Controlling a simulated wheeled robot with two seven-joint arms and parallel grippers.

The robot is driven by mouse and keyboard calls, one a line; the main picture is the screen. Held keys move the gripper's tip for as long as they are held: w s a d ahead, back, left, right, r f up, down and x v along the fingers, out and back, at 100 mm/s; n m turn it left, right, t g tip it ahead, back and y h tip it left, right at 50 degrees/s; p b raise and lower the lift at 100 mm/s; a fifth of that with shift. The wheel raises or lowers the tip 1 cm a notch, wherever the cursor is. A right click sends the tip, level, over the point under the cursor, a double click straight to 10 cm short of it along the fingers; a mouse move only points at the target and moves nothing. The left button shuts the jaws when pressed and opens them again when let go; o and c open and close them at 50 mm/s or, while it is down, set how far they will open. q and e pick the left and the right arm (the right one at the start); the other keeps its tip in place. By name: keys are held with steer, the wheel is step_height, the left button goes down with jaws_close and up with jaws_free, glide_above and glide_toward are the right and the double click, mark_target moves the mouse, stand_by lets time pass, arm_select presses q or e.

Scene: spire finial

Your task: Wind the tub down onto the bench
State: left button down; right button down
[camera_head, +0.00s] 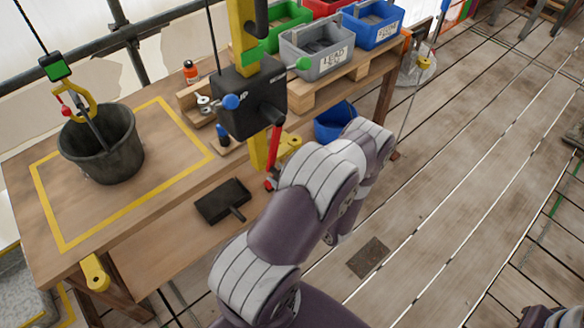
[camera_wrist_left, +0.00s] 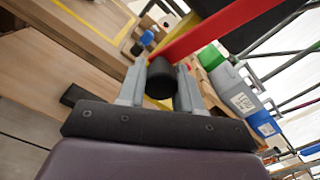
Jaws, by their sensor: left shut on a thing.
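The dark tub (camera_head: 102,150) is upright at the left part of the yellow-outlined area of the bench (camera_head: 150,225). I cannot tell whether its base touches the bench. Its handle hangs from a yellow hook (camera_head: 75,98) below a green-marked block (camera_head: 55,67) on a cable. The black winch box (camera_head: 250,98) is on a yellow post, with a red crank arm (camera_head: 273,150) pointing down. In the left wrist view, my left gripper (camera_wrist_left: 160,80) is shut on the black crank handle (camera_wrist_left: 159,79), below the red arm. In the head view my own arm mostly hides this gripper. My right gripper is out of view.
Grey (camera_head: 317,48), blue (camera_head: 373,25) and green bins stand on a wooden pallet at the back. A blue bucket (camera_head: 333,122) is behind my arm. Open plank floor lies to the right.

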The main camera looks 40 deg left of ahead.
arm_select(q)
steer(key=shift+s+a+r+m+p, duration=0.1)
steer(key=shift+s+r+m+p, duration=0.15)
steer(key=shift+s+m, duration=0.5)
steer(key=shift+s+r+m+p, duration=0.2)
steer(key=shift+s+m, duration=0.25)
steer(key=shift+s, duration=0.45)
steer(key=c, duration=0.7)
jaws_free()
steer(key=shift+a, duration=0.1)
steer(key=shift+c, duration=0.2)
steer(key=d+b, duration=0.3)
steer(key=d, duration=0.9)
steer(key=shift+s+d+b, duration=0.3)
steer(key=shift+s+b, duration=0.05)
steer(key=shift+s, duration=0.1)
